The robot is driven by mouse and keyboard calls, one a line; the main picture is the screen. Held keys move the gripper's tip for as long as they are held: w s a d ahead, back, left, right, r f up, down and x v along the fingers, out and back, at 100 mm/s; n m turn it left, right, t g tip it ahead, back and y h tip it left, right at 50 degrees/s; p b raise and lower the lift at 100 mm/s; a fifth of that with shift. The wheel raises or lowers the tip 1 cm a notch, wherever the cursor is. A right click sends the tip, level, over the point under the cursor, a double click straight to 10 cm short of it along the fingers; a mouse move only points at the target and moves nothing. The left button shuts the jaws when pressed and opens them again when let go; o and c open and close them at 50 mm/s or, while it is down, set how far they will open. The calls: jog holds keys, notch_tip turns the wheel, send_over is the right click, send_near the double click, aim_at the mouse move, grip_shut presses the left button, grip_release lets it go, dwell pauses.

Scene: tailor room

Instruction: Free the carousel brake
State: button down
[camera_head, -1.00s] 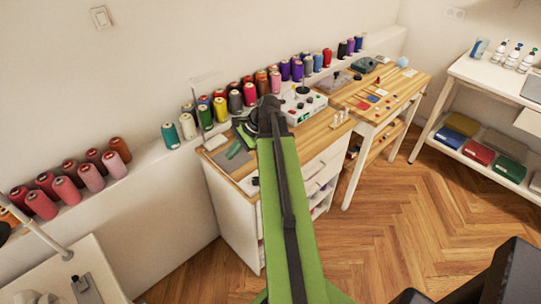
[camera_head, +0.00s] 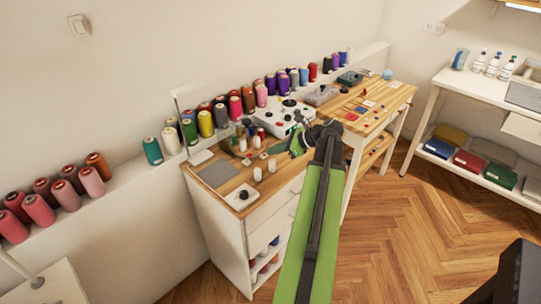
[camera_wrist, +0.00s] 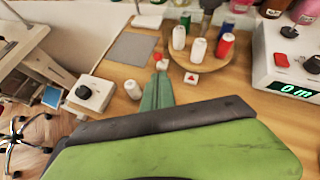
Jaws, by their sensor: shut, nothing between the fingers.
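The carousel (camera_wrist: 218,63) is a round wooden disc on the bench, carrying white, red and blue spools around a central post. In the head view its spools show left of my gripper. My gripper (camera_wrist: 161,74) has teal fingers, shut and empty, over the bench near the carousel's near-left edge. In the head view my gripper (camera_head: 275,149) points left. A small red-topped white piece (camera_wrist: 158,58) is just beyond the fingertips; contact cannot be told. A white block with a red triangle (camera_wrist: 192,79) lies right of the fingers. Which piece is the brake is not clear.
A white box with a black knob (camera_wrist: 95,92) sits at the bench's front left, with a small white cylinder (camera_wrist: 132,90) beside it. A grey mat (camera_wrist: 131,47) lies behind. A control box with a display (camera_wrist: 290,62) stands right. Thread spools line the ledge.

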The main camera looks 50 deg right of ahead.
jog(key=b+x, duration=0.3)
jog(key=x, duration=0.4)
jog(key=shift+f, duration=0.15)
jog(key=shift+w+a, duration=0.1)
